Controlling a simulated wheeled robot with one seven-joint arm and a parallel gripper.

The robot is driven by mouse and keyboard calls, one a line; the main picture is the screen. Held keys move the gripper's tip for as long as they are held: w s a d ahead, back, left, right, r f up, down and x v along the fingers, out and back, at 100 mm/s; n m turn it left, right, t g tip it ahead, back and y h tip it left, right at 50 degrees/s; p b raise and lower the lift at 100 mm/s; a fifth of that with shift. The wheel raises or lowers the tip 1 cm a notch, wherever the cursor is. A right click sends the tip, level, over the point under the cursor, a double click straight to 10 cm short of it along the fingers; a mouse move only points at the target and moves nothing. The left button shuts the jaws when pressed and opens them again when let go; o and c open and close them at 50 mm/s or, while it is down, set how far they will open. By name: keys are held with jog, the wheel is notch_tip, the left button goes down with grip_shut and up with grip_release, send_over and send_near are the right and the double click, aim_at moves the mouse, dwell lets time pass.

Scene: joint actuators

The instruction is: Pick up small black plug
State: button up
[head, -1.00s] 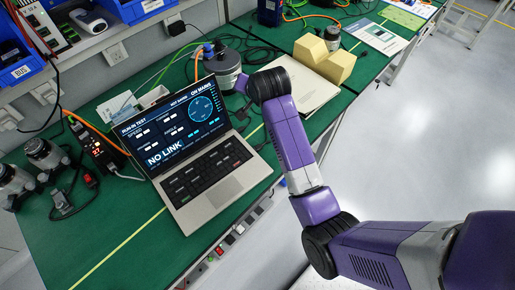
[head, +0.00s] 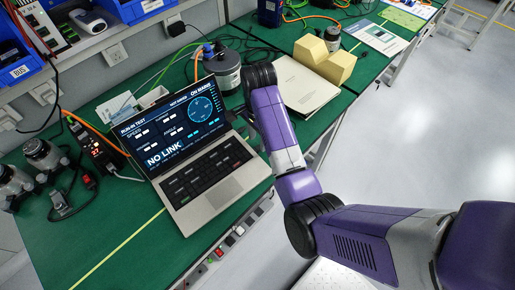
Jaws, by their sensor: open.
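I cannot make out a small black plug for certain. A black plug-like adapter (head: 176,28) sits in the wall socket at the top left. A dark connector with a red part (head: 90,182) lies on the green bench at the left, beside a loose cable. My purple arm reaches in from the lower right, and its black wrist joint (head: 259,76) is above the bench, just right of the laptop screen. My gripper is hidden below or behind the wrist, so its fingers do not show.
An open laptop (head: 208,180) stands on the green bench (head: 100,240), left of my arm. A round grey motor (head: 223,72), papers (head: 305,85) and yellow foam blocks (head: 324,60) stand beyond. Cables cross the bench behind the laptop. The floor at right is clear.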

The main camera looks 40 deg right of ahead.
aim_at(258, 147)
jog(key=shift+f, duration=1.7)
grip_shut()
jog(key=shift+r, duration=0.1)
